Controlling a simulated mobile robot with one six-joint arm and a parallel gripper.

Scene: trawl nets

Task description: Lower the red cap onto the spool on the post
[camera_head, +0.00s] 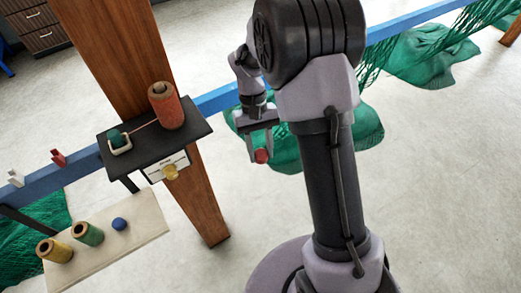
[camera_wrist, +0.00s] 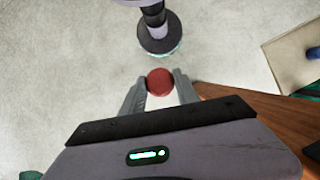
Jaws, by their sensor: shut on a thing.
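The red cap (camera_head: 262,156) is a small round piece held between the fingertips of my gripper (camera_head: 261,150). It also shows in the wrist view (camera_wrist: 160,81), pinched by both fingers. An orange-red spool (camera_head: 166,110) stands upright on a black shelf (camera_head: 190,129) fixed to the wooden post (camera_head: 107,42). Its tan core sticks up with a dark hole in the top, and no cap is on it. My gripper is in the air, to the right of the shelf and apart from the spool. The spool is not visible in the wrist view.
On the shelf, a green piece in a pale frame (camera_head: 120,143) has a red thread to the spool. A blue rail (camera_head: 217,99) runs behind.

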